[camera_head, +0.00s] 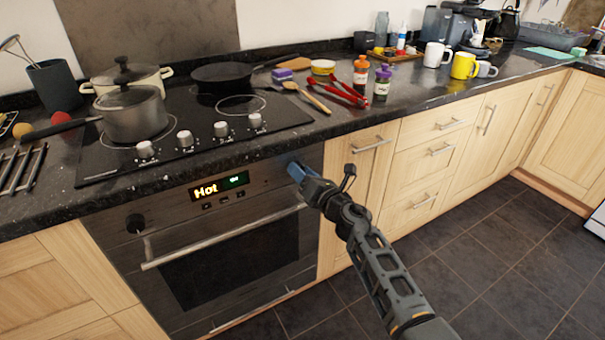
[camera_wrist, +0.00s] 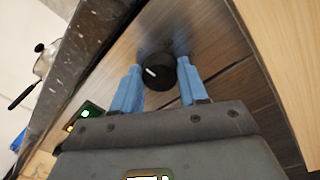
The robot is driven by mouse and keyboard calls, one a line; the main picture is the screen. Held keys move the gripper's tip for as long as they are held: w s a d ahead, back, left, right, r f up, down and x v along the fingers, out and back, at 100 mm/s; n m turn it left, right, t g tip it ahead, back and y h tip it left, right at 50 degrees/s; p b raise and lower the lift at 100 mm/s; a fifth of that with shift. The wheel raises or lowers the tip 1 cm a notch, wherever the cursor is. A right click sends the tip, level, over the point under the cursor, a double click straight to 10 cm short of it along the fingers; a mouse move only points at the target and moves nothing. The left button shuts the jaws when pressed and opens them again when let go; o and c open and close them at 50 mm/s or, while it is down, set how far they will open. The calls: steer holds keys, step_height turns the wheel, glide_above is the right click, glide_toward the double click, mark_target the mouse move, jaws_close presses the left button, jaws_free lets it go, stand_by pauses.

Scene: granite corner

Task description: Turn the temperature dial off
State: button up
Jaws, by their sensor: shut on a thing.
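The oven front (camera_head: 220,235) has a lit display (camera_head: 207,190) reading "Hot" and a smaller green panel (camera_head: 235,181) beside it. My gripper (camera_head: 296,170) is at the right end of the oven's control strip and hides the dial there in the head view. In the wrist view, that round black dial (camera_wrist: 160,74) with a white pointer mark lies between the two blue fingers of my gripper (camera_wrist: 158,68). The fingers are shut on it, one on each side. Another black dial (camera_head: 135,222) is at the strip's left end. I cannot read any marking around the held dial.
The oven handle (camera_head: 220,238) runs below the control strip. Above are the worktop edge, a hob with several knobs (camera_head: 184,138), a steel pot (camera_head: 133,113) and a frying pan (camera_head: 222,73). Wooden drawers (camera_head: 357,175) are just right.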

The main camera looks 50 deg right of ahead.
steer(key=shift+f, duration=0.1)
stand_by(0.4)
steer(key=o, duration=1.1)
steer(key=shift+c, duration=0.2)
steer(key=v, duration=0.8)
steer(key=shift+w, duration=0.1)
steer(key=s+a+m+y, duration=0.2)
steer(key=s+a+m, duration=1.1)
steer(key=s+a, duration=0.65)
steer(key=s+a+r+m+g, duration=0.1)
steer(key=s+r+m, duration=0.2)
steer(key=s, duration=0.3)
steer(key=s+a+r+m+g+y, duration=0.1)
steer(key=s+a+r+m, duration=0.1)
steer(key=s+r+m, duration=0.2)
steer(key=s+a+r+m+g+y, duration=0.1)
steer(key=s+r+m, duration=0.2)
steer(key=s+m, duration=0.3)
steer(key=s, duration=0.3)
steer(key=shift+s+a+r+m, duration=0.25)
steer(key=shift+s+a+m, duration=0.05)
steer(key=shift+a+m, duration=0.1)
